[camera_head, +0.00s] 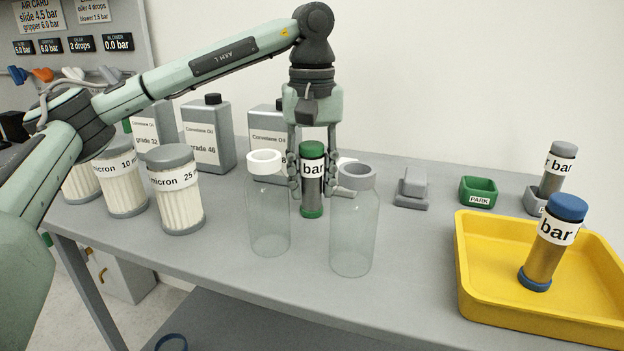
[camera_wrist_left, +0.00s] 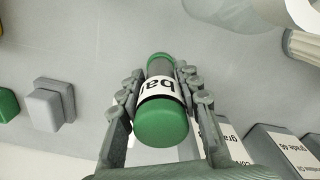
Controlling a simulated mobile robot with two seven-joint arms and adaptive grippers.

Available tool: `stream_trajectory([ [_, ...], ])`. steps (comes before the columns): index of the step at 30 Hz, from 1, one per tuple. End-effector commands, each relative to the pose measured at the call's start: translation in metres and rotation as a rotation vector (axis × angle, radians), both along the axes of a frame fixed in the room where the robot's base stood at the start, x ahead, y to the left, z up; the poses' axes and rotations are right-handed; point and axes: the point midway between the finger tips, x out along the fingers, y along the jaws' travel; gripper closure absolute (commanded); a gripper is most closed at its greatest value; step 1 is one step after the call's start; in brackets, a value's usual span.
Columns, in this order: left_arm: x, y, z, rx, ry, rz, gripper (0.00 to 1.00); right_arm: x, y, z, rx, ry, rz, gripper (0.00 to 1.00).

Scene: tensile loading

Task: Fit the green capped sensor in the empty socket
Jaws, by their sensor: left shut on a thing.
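The green capped sensor (camera_head: 312,183) is a dark cylinder with a green cap, a green foot and a white "bar" label. It stands upright between the fingers of my left gripper (camera_head: 313,186), which is shut on it. The wrist view also shows the sensor (camera_wrist_left: 161,98) between the fingers (camera_wrist_left: 160,92). Its foot is just above or on the table; I cannot tell which. A green open-topped holder marked PARK (camera_head: 478,203) stands to the right and looks empty. My right gripper is out of view.
Two clear bottles (camera_head: 268,215) (camera_head: 353,230) stand close in front of the sensor. A grey block (camera_head: 411,190) lies right of it. A yellow tray (camera_head: 490,299) holds a blue capped sensor (camera_head: 553,240). A grey capped sensor (camera_head: 557,170) stands behind. Filters (camera_head: 175,200) and oil cans (camera_head: 208,145) stand left.

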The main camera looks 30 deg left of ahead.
Motion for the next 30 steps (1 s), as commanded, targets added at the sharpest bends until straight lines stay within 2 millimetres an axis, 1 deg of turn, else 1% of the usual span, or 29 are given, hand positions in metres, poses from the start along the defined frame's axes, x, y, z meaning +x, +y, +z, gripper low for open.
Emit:
stream_trajectory([
  [4,0.0,0.0,0.001,0.0,-0.001,0.0,1.0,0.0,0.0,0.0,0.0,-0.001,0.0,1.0],
  [9,0.0,0.0,-0.003,-0.001,-0.001,0.0,1.0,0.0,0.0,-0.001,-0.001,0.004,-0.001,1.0],
  [10,0.0,0.0,-0.002,-0.001,-0.001,0.0,0.63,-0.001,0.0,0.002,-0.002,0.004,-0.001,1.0],
  [14,0.0,0.0,-0.002,-0.001,-0.001,0.0,0.47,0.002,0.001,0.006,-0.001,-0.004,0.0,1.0],
  [22,0.0,0.0,-0.001,-0.001,-0.001,0.0,0.46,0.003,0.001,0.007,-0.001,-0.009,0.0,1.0],
  [25,0.0,0.0,0.002,0.0,-0.001,0.0,0.46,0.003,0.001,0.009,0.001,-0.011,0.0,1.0],
  [28,0.001,0.0,0.013,-0.001,-0.003,0.001,0.46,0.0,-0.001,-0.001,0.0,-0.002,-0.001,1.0],
  [30,0.001,-0.001,0.026,-0.002,-0.006,0.0,0.46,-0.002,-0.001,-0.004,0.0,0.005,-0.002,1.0],
])
